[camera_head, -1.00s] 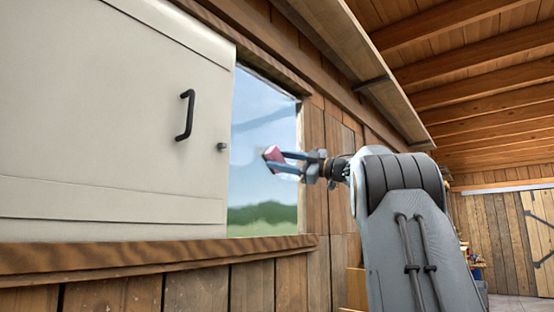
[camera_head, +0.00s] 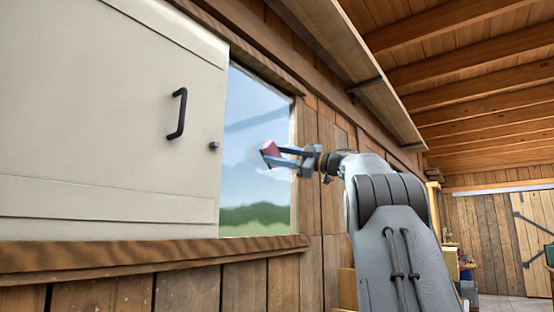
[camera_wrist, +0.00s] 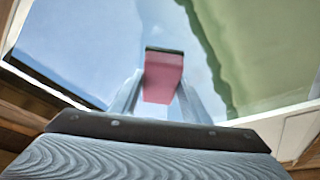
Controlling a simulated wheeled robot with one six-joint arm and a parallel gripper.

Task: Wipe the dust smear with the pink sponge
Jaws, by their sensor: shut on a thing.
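The pink sponge (camera_head: 268,154) is held between the fingertips of my gripper (camera_head: 275,158), in front of the window pane (camera_head: 255,190). In the wrist view the sponge (camera_wrist: 163,78) shows pink with a dark far edge, and both fingers of my gripper (camera_wrist: 159,95) press its sides. The pane also fills much of the wrist view (camera_wrist: 70,50). I cannot tell whether the sponge touches the glass. I cannot clearly make out the dust smear; a faint pale patch near the sponge may be smear or reflection.
A cream sliding shutter (camera_head: 110,110) with a black handle (camera_head: 177,114) and a small knob (camera_head: 214,146) covers the window's left part. A wooden sill (camera_head: 150,254) runs below. A long shelf (camera_head: 350,65) juts out above. The plank wall lies close on the right.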

